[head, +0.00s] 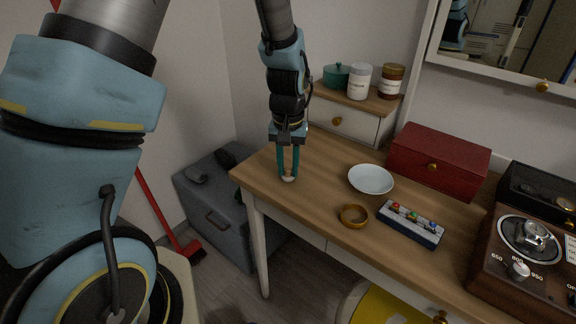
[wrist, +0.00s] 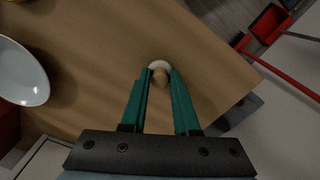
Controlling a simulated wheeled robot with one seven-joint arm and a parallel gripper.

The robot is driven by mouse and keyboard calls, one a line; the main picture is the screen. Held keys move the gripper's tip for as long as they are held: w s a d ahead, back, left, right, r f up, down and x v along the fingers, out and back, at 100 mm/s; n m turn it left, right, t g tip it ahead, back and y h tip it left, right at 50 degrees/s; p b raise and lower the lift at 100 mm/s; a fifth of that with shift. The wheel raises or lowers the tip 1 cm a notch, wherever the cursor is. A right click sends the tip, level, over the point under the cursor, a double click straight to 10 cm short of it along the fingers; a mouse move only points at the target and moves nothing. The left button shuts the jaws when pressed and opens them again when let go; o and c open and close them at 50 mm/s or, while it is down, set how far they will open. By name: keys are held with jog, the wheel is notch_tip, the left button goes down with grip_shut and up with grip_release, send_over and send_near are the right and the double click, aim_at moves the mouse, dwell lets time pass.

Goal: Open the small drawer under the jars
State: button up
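The small drawer (head: 343,122) is the white front of a low wood-topped unit at the back left of the desk. It looks closed, with a round brass knob (head: 337,121). A green lidded pot (head: 336,76), a white jar (head: 359,82) and a brown jar (head: 391,82) stand on top. My gripper (head: 288,174) points down at the desk's front left, in front of and left of the drawer. Its teal fingers close around a small white-and-brown object (wrist: 160,66) at the tips; it also shows in the head view (head: 288,179). Whether it touches the desk is unclear.
A white bowl (head: 371,179), brass ring (head: 354,216), blue box with coloured knobs (head: 411,224) and red chest (head: 438,161) occupy the desk. A radio-like device (head: 523,262) stands right. Bare wood lies between gripper and drawer. A grey case (head: 215,205) stands left below.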

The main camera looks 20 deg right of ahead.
jog(key=o, duration=0.4)
jog(key=shift+s+f+b, duration=0.1)
jog(key=shift+f+b, duration=0.2)
jog(key=shift+b, duration=0.15)
notch_tip(320, 180, up, 11)
jog(key=w, duration=0.1)
jog(key=w+a+n+t, duration=0.1)
jog(key=a+n, duration=0.3)
jog(key=a, duration=1.8)
jog(key=shift+w+b, duration=0.4)
jog(key=shift+w, duration=0.1)
jog(key=shift+n+t, duration=0.3)
jog(key=shift+n, duration=0.4)
jog(key=s+a, duration=0.1)
jog(key=a, duration=0.1)
jog(key=s+a, duration=0.1)
jog(key=a, duration=0.4)
jog(key=shift+s+f, duration=0.35)
jog(key=shift+s, duration=0.05)
jog(key=shift+c, duration=0.4)
